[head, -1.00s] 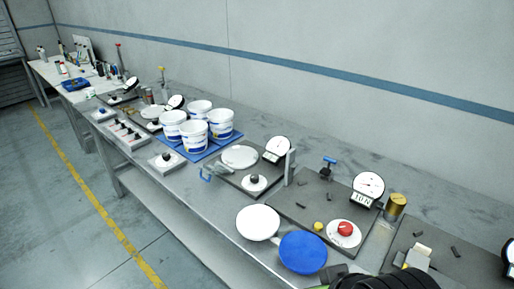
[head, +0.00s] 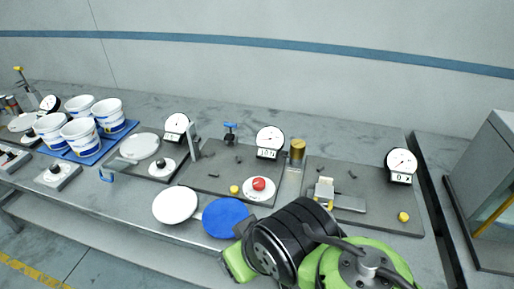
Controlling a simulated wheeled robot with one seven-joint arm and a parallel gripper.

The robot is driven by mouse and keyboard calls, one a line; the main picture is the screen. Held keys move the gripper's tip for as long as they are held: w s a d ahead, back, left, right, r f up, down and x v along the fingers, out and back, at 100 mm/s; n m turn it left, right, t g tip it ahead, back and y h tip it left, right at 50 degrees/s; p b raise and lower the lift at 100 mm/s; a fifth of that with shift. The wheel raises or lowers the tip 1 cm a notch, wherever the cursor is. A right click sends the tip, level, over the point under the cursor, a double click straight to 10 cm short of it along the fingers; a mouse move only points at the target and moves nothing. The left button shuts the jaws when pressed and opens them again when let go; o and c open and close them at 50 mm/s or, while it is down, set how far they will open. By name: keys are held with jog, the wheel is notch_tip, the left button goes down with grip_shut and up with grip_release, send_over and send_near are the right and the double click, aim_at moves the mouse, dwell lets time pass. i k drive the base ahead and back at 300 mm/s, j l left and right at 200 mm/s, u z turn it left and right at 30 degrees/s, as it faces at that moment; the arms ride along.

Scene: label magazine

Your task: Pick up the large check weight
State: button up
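A brass-coloured cylinder (head: 297,151), which looks like the large check weight, stands upright toward the back of the bench (head: 340,132), between two dark base plates. Nothing is holding it. Green and black links of my arm fill the bottom centre and right of the head view, in front of the bench and well nearer than the cylinder. My gripper's fingers do not show, so its opening cannot be seen.
Dial gauges stand on the middle plate (head: 270,139) and the right plate (head: 402,163). A red knob (head: 259,184) sits before the cylinder. White (head: 175,205) and blue (head: 226,217) discs lie at the front edge. White tubs (head: 80,136) stand left; a grey cabinet (head: 490,185) stands right.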

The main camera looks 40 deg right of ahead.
aim_at(298, 147)
jog(key=z, duration=1.4)
jog(key=j+u, duration=0.15)
jog(key=u, duration=0.2)
jog(key=i+j+u, duration=0.1)
jog(key=u, duration=0.25)
jog(key=j+u, duration=0.35)
jog(key=i+l, duration=0.05)
jog(key=l, duration=0.05)
